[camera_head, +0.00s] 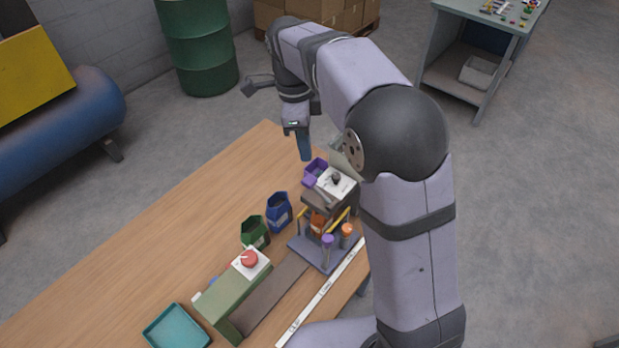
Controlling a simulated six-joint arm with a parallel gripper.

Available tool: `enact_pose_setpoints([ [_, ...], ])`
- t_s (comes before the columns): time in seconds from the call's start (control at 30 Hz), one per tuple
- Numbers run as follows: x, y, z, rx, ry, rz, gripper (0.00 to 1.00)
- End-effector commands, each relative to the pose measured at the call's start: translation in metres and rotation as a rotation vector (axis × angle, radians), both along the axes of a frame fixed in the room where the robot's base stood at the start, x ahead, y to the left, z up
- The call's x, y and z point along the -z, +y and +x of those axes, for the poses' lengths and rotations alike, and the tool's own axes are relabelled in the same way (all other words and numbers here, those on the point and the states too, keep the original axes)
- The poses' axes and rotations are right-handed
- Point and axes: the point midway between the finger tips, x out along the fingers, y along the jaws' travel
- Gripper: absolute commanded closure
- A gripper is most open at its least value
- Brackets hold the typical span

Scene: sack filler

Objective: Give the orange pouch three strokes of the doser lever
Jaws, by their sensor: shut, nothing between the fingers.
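The orange pouch (318,224) stands in the filling stand (318,255), below the dark doser body, and is partly hidden by the stand's parts. The doser has a white top plate (341,188) with a black knob on it. I cannot tell for sure which part is the lever; two yellow bars show at the stand's sides, one at the right (341,218). My gripper (304,158) points down with its blue-grey fingers shut and empty. In the picture it is just above and left of the purple pouch (312,180), behind the doser; it appears apart from both.
A blue pouch (279,216) and a green pouch (255,235) stand left of the doser. A red button (249,258) sits on a green housing (231,298) beside a dark strip. A teal tray (176,330) lies at the front. The table's left part (150,240) is clear.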

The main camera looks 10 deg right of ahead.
Motion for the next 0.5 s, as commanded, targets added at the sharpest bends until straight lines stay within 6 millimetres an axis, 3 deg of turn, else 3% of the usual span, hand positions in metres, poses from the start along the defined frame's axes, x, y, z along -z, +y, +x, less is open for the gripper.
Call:
enact_pose_setpoints([
  [0.27, 0.003, 0.0, 0.0, 0.0, 0.001, 0.0, 1.0],
  [0.5, 0.02, -0.002, 0.0, 0.0, 0.001, 0.0, 1.0],
])
